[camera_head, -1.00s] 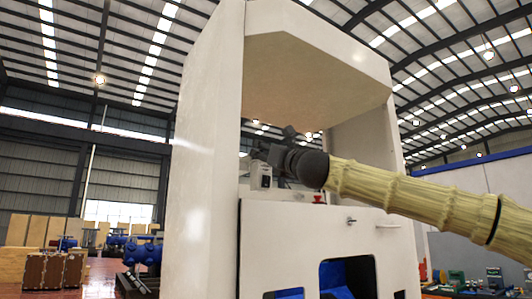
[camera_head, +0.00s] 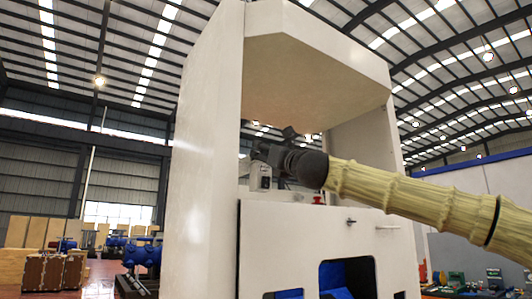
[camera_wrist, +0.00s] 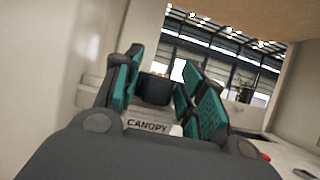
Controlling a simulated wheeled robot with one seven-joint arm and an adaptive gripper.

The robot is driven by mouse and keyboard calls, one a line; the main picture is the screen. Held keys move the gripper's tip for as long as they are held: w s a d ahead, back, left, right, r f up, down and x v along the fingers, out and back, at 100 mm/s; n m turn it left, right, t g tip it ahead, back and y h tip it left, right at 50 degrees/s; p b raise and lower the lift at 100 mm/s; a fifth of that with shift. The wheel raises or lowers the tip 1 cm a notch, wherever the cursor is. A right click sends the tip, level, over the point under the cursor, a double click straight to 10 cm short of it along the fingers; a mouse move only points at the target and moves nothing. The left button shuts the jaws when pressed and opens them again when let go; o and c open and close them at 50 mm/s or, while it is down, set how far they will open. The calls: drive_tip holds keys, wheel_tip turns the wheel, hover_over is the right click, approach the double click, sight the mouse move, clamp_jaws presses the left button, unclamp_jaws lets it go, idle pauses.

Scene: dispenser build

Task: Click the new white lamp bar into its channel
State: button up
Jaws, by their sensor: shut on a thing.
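My gripper (camera_head: 262,152) reaches from the right into the open bay of the tall white machine (camera_head: 208,150), above its front panel. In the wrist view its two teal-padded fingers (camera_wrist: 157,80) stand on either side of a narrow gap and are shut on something. The white lamp bar does not show clearly; the fingers hide most of what they hold. A label reading CANOPY (camera_wrist: 147,126) shows below the gap, and a dark block (camera_wrist: 155,90) shows between the fingers. I cannot make out the channel.
The machine's left side wall stands close to my gripper. A canopy (camera_head: 315,85) hangs above with open space under it. A small pale box with a dark face (camera_head: 262,178) sits just below the gripper. A red knob (camera_head: 318,200) is on the ledge to the right.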

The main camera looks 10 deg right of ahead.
drive_tip(key=shift+w+a, duration=0.15)
drive_tip(key=shift+w, duration=0.05)
idle(0.6)
drive_tip(key=o, duration=1.2)
drive_tip(key=shift+o, duration=0.6)
drive_tip(key=shift+w+f, duration=0.1)
drive_tip(key=shift+w, duration=0.05)
drive_tip(key=shift+a, duration=0.1)
drive_tip(key=o, duration=0.5)
drive_tip(key=shift+c, duration=0.2)
drive_tip(key=shift+s+d, duration=0.2)
drive_tip(key=shift+s, duration=0.05)
drive_tip(key=shift+b+v, duration=1.85)
drive_tip(key=shift+v, duration=1)
